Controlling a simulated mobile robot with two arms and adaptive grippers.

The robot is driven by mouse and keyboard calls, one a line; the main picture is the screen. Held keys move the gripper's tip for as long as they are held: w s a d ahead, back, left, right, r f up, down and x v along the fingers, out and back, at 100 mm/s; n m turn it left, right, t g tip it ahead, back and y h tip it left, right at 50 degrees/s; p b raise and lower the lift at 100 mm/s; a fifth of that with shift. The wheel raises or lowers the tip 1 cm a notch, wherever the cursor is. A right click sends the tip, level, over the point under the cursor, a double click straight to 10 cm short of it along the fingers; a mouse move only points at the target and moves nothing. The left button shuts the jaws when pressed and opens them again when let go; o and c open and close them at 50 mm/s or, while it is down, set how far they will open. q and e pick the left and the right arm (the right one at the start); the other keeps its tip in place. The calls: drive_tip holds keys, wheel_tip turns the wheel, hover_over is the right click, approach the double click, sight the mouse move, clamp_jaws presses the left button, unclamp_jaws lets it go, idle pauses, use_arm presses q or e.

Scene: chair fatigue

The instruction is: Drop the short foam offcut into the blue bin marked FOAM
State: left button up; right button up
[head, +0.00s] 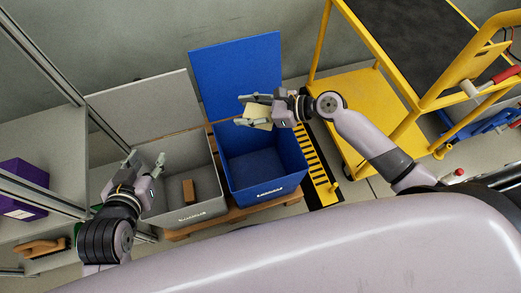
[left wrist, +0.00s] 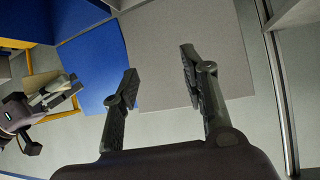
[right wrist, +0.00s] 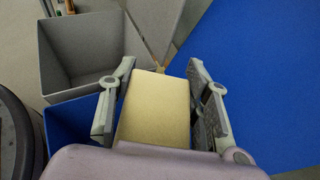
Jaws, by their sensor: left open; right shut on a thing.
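The blue bin (head: 287,178) stands open with its blue lid raised behind it; white lettering on its front is too small to read. My right gripper (head: 257,110) is shut on the pale yellow foam offcut (head: 256,124) and holds it over the bin's opening. The foam offcut (right wrist: 155,110) shows between both fingers in the right wrist view, and it also shows in the left wrist view (left wrist: 50,92). My left gripper (head: 146,164) is open and empty above the left side of the grey bin.
The grey bin (head: 205,205), lid raised, stands left of the blue bin and holds a brown block (head: 189,191). Both stand on a wooden pallet (head: 235,217). A yellow cart (head: 355,105) is at right. A shelf with a purple box (head: 22,185) and a brush (head: 40,247) is at left.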

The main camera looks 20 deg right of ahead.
use_arm(q)
drive_tip(key=s+a+f+g+y+p, duration=0.1)
drive_tip(key=s+a+f+g+p, duration=0.15)
drive_tip(key=s+f+g, duration=0.4)
drive_tip(key=w+d+r+t+h+b, duration=0.2)
drive_tip(key=w+d+r+t+b, duration=0.2)
drive_tip(key=w+r+t, duration=0.7)
wheel_tip(320, 180, up, 15)
drive_tip(key=s+d+t+h+b, duration=0.2)
drive_tip(key=t+h+b, duration=0.1)
drive_tip(key=t, duration=0.4)
drive_tip(key=shift+m+t, duration=0.3)
drive_tip(key=shift+t, duration=0.05)
use_arm(e)
wheel_tip(320, 180, down, 13)
drive_tip(key=s+d, duration=0.1)
drive_tip(key=shift+s+f+m+t+h, duration=0.15)
drive_tip(key=shift+s+m+t+h, duration=0.15)
drive_tip(key=shift+m+t, duration=0.1)
drive_tip(key=o, duration=0.8)
